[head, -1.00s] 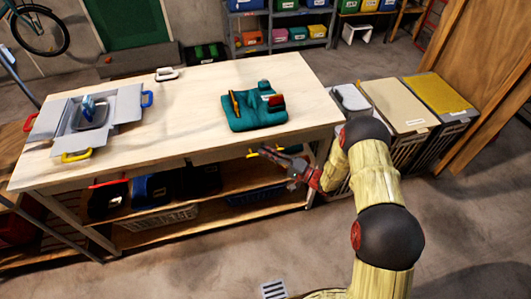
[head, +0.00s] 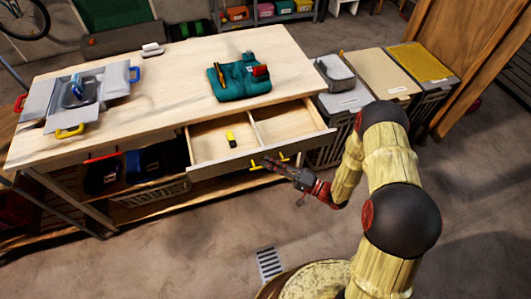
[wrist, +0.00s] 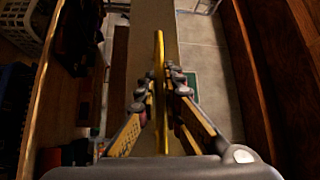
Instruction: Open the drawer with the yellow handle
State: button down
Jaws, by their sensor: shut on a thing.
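The drawer (head: 222,164) under the workbench top is pulled out toward me, its pale wooden inside showing as two compartments. Its yellow handle (head: 255,163) is on the front face, partly hidden by my gripper (head: 274,165). In the wrist view, the yellow handle (wrist: 160,55) runs as a long bar between the fingers of my gripper (wrist: 160,88), which is shut on it. A small yellow and black object (head: 231,139) lies in the drawer's left compartment.
On the workbench (head: 170,85) are a folded teal cloth (head: 240,82) with tools and a grey flapped box (head: 105,90) with coloured handles. Dark bins stand on the shelf below. Lidded hampers (head: 375,68) stand right of the bench. Floor in front is clear.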

jog(key=shift+s+d+f, duration=0.1)
jog(key=shift+s+d, duration=0.1)
jog(key=shift+s, duration=0.55)
jog(key=c, duration=2)
grip_release()
jog(key=shift+o, duration=0.4)
jog(key=v, duration=1.2)
